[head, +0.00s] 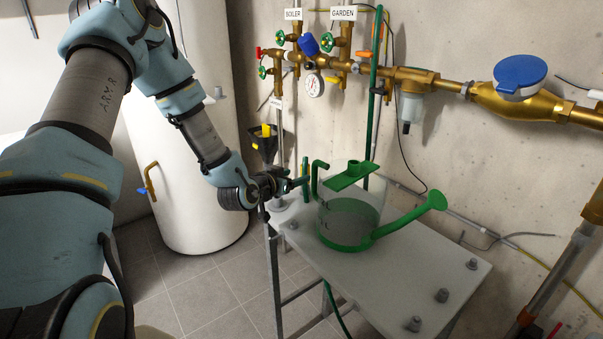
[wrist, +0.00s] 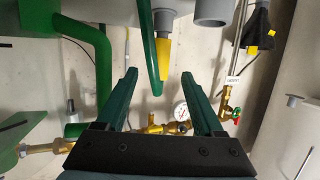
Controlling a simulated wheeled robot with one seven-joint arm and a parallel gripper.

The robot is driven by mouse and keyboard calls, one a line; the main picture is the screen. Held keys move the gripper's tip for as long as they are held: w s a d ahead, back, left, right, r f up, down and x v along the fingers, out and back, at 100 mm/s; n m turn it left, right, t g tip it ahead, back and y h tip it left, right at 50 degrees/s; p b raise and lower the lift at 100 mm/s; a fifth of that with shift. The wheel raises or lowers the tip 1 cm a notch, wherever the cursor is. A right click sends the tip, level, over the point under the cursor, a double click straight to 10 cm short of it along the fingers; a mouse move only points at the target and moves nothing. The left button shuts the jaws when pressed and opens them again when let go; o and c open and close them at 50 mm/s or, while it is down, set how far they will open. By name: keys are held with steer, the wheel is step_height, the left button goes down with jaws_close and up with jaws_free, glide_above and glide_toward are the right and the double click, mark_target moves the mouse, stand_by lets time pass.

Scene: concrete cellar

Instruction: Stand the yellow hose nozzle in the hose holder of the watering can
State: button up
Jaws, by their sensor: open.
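The green, partly see-through watering can (head: 347,222) stands on the grey table, its spout pointing right. A flat green piece (head: 346,178) with a raised collar sits over its top; I cannot tell which part is the hose holder. A bent green pipe (head: 319,166) rises at its left and shows large in the wrist view (wrist: 102,60). My gripper (head: 298,183) is open left of the can. Between its fingers (wrist: 158,76), the wrist view shows a slim green rod (wrist: 150,50) and a tapered yellow piece (wrist: 163,58), probably the nozzle. Neither is visibly gripped; their depth is unclear.
A black funnel (head: 263,146) with a yellow piece in it stands behind my gripper. Brass valves and a gauge (head: 315,85) line the wall. Bolts (head: 441,295) stand on the table (head: 400,275); its front right is mostly clear. A white tank (head: 180,170) stands left.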

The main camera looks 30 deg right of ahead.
mark_target(303, 172)
steer(key=p+x, duration=0.3)
steer(key=x, duration=0.3)
steer(key=shift+w+d+r, duration=0.15)
steer(key=shift+w+d, duration=0.15)
steer(key=shift+d, duration=0.05)
steer(key=shift+f, duration=0.2)
jaws_close()
